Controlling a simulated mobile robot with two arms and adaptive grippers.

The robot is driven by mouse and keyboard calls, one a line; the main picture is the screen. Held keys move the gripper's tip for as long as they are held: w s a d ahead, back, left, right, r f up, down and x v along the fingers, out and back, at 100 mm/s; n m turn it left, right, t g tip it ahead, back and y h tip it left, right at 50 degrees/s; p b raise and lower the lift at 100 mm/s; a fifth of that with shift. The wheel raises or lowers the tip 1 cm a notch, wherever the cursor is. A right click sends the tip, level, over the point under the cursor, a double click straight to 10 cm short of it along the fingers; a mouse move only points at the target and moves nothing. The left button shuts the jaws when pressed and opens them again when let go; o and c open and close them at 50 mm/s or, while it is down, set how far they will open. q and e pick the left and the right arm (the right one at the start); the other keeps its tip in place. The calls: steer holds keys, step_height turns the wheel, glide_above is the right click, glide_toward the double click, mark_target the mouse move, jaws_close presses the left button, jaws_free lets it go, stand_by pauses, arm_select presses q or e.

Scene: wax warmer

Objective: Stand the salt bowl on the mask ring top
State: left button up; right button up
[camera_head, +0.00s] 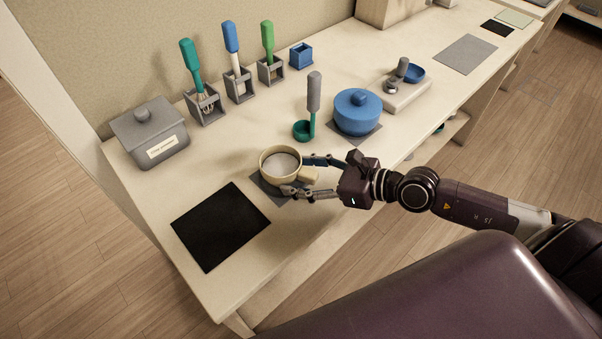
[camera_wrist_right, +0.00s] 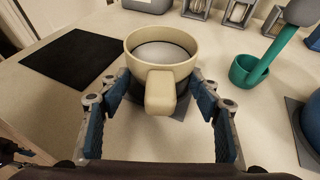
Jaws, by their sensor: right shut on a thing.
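The bowl that I take for the salt bowl (camera_head: 267,177) is cream, round and upright, with a stubby handle and pale grey contents. It also shows in the wrist view (camera_wrist_right: 138,62), its handle pointing towards me. My right gripper (camera_head: 297,176) is shut on this bowl, one finger on each side; it also shows in the wrist view (camera_wrist_right: 160,88). The bowl is over a small grey mat (camera_head: 263,186); I cannot tell whether it touches it. I cannot tell which thing is the mask ring top. My left gripper is not in view.
A black mat (camera_head: 220,225) lies bare to the left of the bowl. A grey lidded box (camera_head: 150,135) and tool holders (camera_head: 205,106) line the back.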

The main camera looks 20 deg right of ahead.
steer(key=shift+f+b, duration=0.45)
steer(key=shift+f, duration=0.05)
stand_by(0.5)
steer(key=o, duration=1.8)
steer(key=shift+o, duration=0.6)
steer(key=shift+f, duration=0.15)
